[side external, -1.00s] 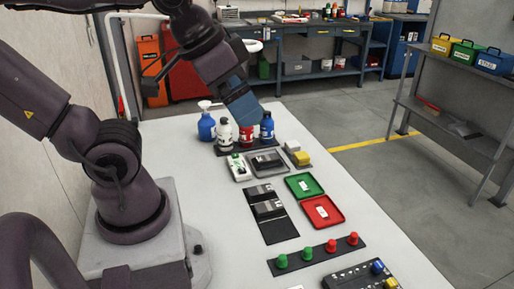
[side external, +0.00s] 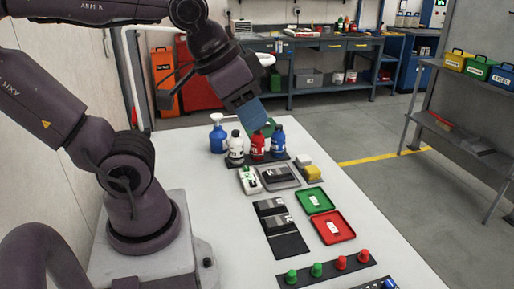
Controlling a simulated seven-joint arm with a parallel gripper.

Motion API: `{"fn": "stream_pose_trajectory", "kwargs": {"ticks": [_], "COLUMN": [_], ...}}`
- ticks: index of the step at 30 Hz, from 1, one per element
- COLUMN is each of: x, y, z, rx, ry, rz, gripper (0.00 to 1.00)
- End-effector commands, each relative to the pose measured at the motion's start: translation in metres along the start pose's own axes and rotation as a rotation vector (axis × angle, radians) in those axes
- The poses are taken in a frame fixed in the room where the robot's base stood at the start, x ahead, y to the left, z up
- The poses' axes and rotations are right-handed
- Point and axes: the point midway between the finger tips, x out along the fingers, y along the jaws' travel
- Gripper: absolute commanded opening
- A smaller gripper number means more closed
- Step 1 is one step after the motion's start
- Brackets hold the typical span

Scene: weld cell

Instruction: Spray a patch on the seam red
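A red can (side external: 257,149) stands on a dark rack (side external: 271,160) at the back of the white table, between a white bottle (side external: 236,150) and a blue can (side external: 278,142). My gripper (side external: 258,127) points down just above the red can, its blue end close to the can's dark top. I cannot tell whether they touch, and the fingers are too small to read. Two dark metal plates (side external: 270,206) lie on a black mat (side external: 288,246) mid-table. Another dark plate (side external: 277,174) lies in a grey tray (side external: 292,183). I cannot make out which joint is the seam.
A blue pump bottle (side external: 218,139) stands left of the rack, and something green (side external: 268,127) shows behind the cans. Green (side external: 325,192) and red trays (side external: 346,239) lie right of the mat. Red and green buttons (side external: 340,263) line the front.

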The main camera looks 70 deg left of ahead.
Motion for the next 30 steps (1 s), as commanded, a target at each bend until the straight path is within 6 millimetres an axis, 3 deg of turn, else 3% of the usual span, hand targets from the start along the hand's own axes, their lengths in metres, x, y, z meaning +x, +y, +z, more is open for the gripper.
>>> {"fn": "stream_pose_trajectory", "kwargs": {"ticks": [1, 3, 30], "x": [0.0000, 0.0000, 0.0000], "y": [0.0000, 0.0000, 0.0000], "z": [0.0000, 0.0000, 0.0000], "rx": [0.000, 0.000, 0.000], "ry": [0.000, 0.000, 0.000], "rz": [0.000, 0.000, 0.000], "gripper": [0.10, 0.00, 0.00]}}
